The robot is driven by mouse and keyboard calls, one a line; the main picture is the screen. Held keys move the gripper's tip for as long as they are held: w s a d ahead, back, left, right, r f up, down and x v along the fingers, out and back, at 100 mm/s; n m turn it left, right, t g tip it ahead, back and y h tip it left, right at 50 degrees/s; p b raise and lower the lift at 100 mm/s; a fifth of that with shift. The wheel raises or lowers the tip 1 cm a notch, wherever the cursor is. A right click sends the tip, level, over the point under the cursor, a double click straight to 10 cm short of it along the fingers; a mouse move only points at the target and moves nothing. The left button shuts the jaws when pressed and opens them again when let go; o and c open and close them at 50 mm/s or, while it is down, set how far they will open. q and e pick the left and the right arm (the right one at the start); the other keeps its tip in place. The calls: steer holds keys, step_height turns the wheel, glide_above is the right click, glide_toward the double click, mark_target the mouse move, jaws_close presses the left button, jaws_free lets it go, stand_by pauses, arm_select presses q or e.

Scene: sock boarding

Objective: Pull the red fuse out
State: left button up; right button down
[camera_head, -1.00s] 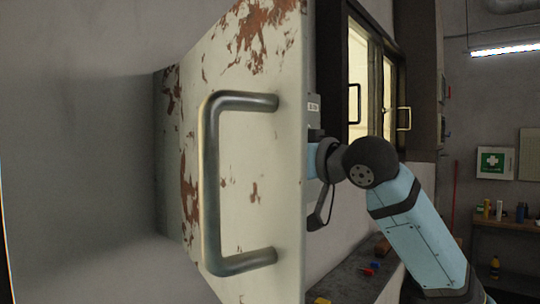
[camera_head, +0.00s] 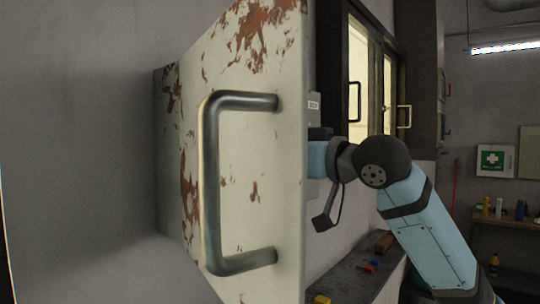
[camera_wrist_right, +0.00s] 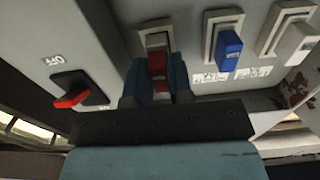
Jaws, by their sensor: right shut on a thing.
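The red fuse (camera_wrist_right: 158,66) shows in the right wrist view, between the two fingers of my right gripper (camera_wrist_right: 157,80). The gripper is shut on it, in front of a grey fuse holder (camera_wrist_right: 155,38) on the panel. I cannot tell how far the fuse sits in its holder. In the head view the open, rust-patched cabinet door (camera_head: 255,150) hides the fuses and my right gripper; only part of my right arm shows beyond the door. My left gripper is not in view.
A blue fuse (camera_wrist_right: 229,50) and a white fuse (camera_wrist_right: 298,44) sit in holders right of the red one. A red rotary switch (camera_wrist_right: 73,98) is at the left. A bench (camera_head: 365,272) with small coloured items lies below.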

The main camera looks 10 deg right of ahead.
steer(key=shift+s+d, duration=0.15)
steer(key=shift+s, duration=0.05)
steer(key=shift+v, duration=1.15)
steer(key=v, duration=2)
steer(key=shift+b, duration=0.3)
